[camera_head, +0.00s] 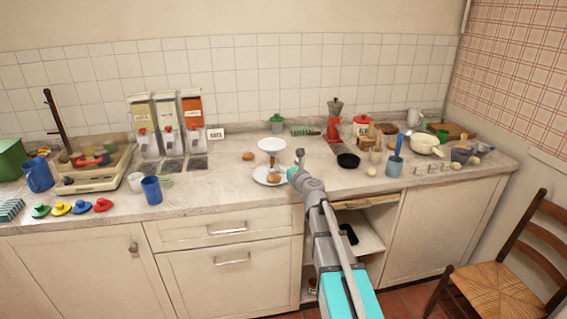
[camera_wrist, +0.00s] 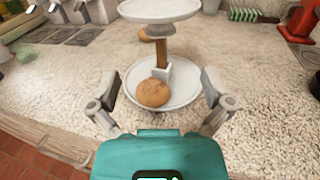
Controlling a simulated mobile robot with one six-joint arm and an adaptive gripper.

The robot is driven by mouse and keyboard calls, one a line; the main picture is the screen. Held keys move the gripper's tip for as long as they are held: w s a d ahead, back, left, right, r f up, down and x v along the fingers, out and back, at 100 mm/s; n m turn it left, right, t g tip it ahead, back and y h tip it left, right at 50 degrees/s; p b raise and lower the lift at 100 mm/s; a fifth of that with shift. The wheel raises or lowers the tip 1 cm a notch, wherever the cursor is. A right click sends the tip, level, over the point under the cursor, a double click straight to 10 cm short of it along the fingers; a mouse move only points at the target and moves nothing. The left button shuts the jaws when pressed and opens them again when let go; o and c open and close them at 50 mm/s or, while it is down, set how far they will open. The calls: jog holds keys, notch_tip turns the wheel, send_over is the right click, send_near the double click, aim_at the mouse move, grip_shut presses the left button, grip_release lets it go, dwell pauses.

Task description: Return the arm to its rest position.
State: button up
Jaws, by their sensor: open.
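My arm (camera_head: 335,250) reaches forward over the front edge of the counter. My gripper (camera_wrist: 160,100) is open and empty, with its two fingers spread wide apart. In the head view my gripper (camera_head: 297,166) is at the right side of a two-tier white stand. In the wrist view the stand's lower plate (camera_wrist: 185,99) lies ahead between the fingers, with a round brown bun (camera_wrist: 152,93) on it. The upper white dish (camera_wrist: 160,10) sits above on a brown post. The bun also shows in the head view (camera_head: 273,178).
Another bun (camera_head: 248,156) lies on the counter behind the stand. Dispensers (camera_head: 168,125) and a blue cup (camera_head: 151,190) stand left. A wooden chair (camera_head: 510,260) is at right.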

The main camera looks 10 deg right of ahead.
jog(key=shift+a, duration=0.1)
jog(key=s+a+f+n+g+y+p, duration=0.25)
jog(key=s+a+n+g, duration=0.2)
jog(key=s+n, duration=0.4)
jog(key=s+a+f+n+g+y+p, duration=0.1)
jog(key=s+a+f+n+g+p, duration=0.25)
jog(key=n, duration=0.75)
jog(key=s+d+f+n+g+h, duration=0.1)
jog(key=s+n+g+h, duration=0.1)
jog(key=s, duration=0.5)
jog(key=s+d+f+n+g+h+p, duration=0.1)
jog(key=s+d+f+n+g+h, duration=0.1)
jog(key=s+n, duration=0.5)
jog(key=s+d+f+n+g+h+p, duration=0.1)
jog(key=s+d+n+g+h, duration=0.1)
jog(key=s+n+g+h, duration=0.2)
jog(key=s+g, duration=0.1)
jog(key=s, duration=0.2)
jog(key=shift+s+d+f+n, duration=0.2)
jog(key=shift+s+f+n, duration=0.05)
jog(key=shift+s+n, duration=0.15)
